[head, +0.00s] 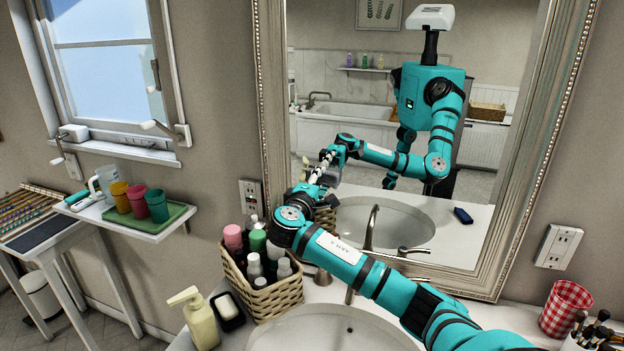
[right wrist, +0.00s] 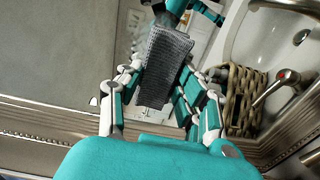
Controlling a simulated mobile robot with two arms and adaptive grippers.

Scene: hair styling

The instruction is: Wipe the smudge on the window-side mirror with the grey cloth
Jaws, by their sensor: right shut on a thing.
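The framed mirror (head: 345,90) hangs to the right of the window, above a sink. My right gripper (head: 320,170) is raised against or very near the mirror's lower left part, where it meets its reflection. In the right wrist view, the right gripper (right wrist: 155,108) is shut on the grey cloth (right wrist: 165,65), which lies between its fingers and reaches toward the mirror glass (right wrist: 65,50). I cannot tell whether the cloth touches the glass. In the head view the cloth is hard to make out. No smudge can be made out. My left gripper is not directly in view.
A wicker basket of bottles (head: 277,298) stands below the gripper, with a soap dispenser (head: 196,318) beside it. The sink (head: 335,330) and tap lie under my arm. A red checked cup (head: 567,308) is at right. A shelf with cups (head: 125,225) is at left.

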